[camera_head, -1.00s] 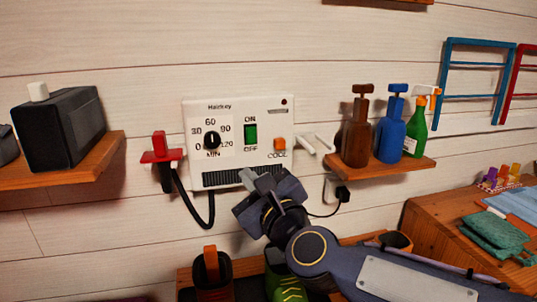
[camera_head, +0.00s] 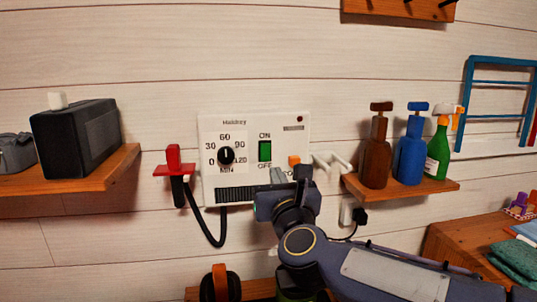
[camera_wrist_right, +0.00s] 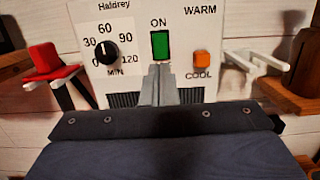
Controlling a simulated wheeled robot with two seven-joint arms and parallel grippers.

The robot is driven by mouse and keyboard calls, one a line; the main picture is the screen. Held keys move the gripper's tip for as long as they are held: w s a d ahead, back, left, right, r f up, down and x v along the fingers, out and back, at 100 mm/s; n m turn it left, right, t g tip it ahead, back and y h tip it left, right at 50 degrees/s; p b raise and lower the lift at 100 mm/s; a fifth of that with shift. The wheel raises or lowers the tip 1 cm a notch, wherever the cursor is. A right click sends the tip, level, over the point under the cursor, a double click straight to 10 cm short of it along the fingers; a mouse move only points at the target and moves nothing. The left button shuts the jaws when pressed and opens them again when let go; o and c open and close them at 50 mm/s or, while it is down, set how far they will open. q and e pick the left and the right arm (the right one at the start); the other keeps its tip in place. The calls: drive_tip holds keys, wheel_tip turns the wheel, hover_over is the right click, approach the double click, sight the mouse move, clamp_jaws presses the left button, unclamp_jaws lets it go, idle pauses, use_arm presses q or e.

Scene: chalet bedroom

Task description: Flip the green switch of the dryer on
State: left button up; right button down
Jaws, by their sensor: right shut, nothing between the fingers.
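The white dryer panel (camera_head: 210,133) is fixed to the plank wall. Its green switch (camera_head: 265,151) sits between the ON and OFF labels, right of the black timer dial (camera_head: 226,156). The switch also shows in the right wrist view (camera_wrist_right: 160,45). My right gripper (camera_head: 278,174) is shut and empty, just below the switch in the head view. In the right wrist view its fingertips (camera_wrist_right: 160,70) overlap the area right under the switch and hide the OFF label. I cannot tell whether they touch the panel. My left gripper is not in view.
An orange COOL switch (camera_wrist_right: 202,59) is right of the green one. A red holder (camera_head: 174,162) with a black hose is at left; white hooks (camera_head: 331,162) are at right. Shelves with a black box (camera_head: 78,140) and bottles (camera_head: 375,153) flank the panel.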

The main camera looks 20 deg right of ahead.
sight(266, 148)
drive_tip(key=p+x, duration=0.1)
drive_tip(key=x, duration=0.9)
drive_tip(key=shift+w, duration=0.15)
